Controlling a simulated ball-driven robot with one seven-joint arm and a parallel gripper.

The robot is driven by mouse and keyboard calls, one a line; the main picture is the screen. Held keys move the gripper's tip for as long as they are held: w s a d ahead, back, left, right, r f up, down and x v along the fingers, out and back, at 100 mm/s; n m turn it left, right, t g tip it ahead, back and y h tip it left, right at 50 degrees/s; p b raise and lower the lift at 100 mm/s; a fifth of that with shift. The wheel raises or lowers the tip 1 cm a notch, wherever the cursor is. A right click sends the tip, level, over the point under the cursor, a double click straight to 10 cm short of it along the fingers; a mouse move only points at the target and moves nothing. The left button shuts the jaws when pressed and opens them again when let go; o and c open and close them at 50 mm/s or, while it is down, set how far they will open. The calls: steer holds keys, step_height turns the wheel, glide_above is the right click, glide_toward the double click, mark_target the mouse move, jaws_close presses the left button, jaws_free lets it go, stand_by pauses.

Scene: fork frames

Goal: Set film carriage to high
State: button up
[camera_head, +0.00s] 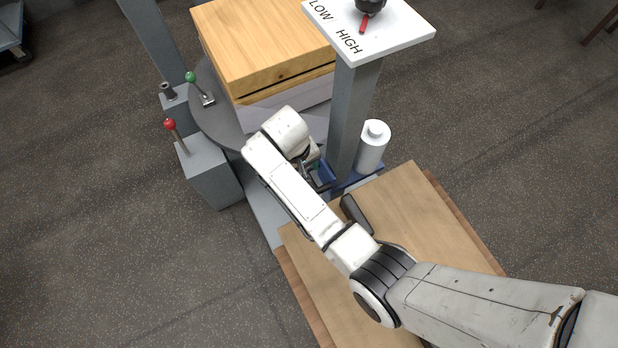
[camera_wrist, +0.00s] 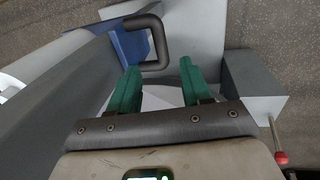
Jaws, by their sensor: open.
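The film carriage is a blue bracket (camera_head: 360,181) low on the grey mast (camera_head: 352,110), with a white film roll (camera_head: 372,148) standing on it. In the wrist view the carriage's blue plate (camera_wrist: 130,47) carries a black U-shaped handle (camera_wrist: 163,42). My gripper (camera_head: 313,174) is beside the carriage, largely hidden by my own arm. In the wrist view my gripper (camera_wrist: 160,66) has its green fingers apart and empty; the handle lies just beyond the left fingertip, and I cannot tell whether they touch. A white panel (camera_head: 395,42) atop the mast reads LOW and HIGH.
A black knob (camera_head: 371,6) with a red pointer (camera_head: 364,24) sits on the panel. A wooden box (camera_head: 262,40) stands on the round turntable (camera_head: 215,120). A red-knobbed lever (camera_head: 170,125) and green-knobbed lever (camera_head: 191,77) are left. A wooden platform (camera_head: 425,215) lies below my arm.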

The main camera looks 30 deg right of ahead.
steer(key=f, duration=0.3)
steer(key=d+f+b, duration=0.1)
steer(key=f, duration=0.2)
steer(key=f+b, duration=0.1)
steer(key=f, duration=0.2)
steer(key=shift+d, duration=0.35)
jaws_close()
